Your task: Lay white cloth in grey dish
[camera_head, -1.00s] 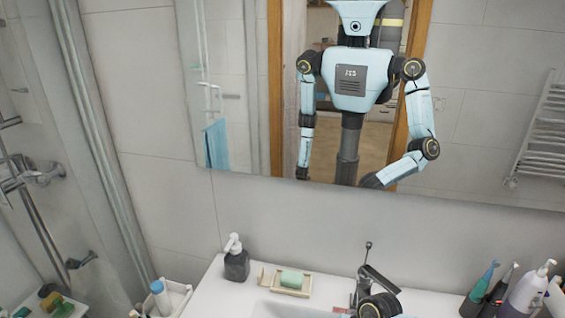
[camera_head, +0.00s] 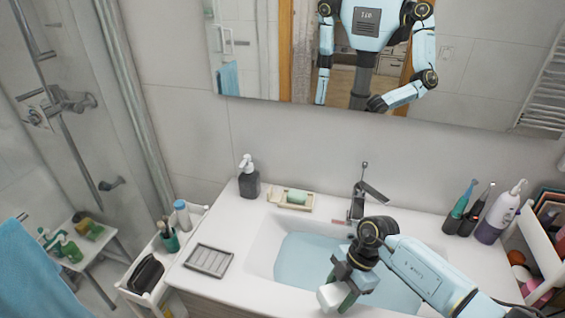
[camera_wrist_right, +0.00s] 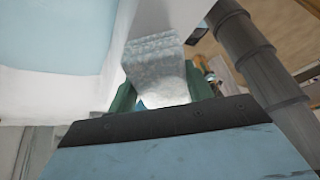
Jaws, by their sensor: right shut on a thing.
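The white cloth (camera_head: 331,297) shows as a small pale bundle at the front edge of the sink in the head view. My right gripper (camera_head: 347,292) is shut on it and holds it over the front rim. In the right wrist view the cloth (camera_wrist_right: 156,68) hangs between the green fingers (camera_wrist_right: 160,98), its surface textured. The grey dish (camera_head: 209,260) is a ribbed rectangular tray, empty, lying flat on the counter left of the basin. My right gripper is well to the right of it. My left gripper is not in view.
The basin (camera_head: 290,262) holds bluish water, with a faucet (camera_head: 362,200) behind it. A dark soap dispenser (camera_head: 249,180) and a soap holder (camera_head: 291,200) stand at the back. A white cart (camera_head: 147,283) is at left. Toothbrushes and bottles stand at right. Counter around the dish is clear.

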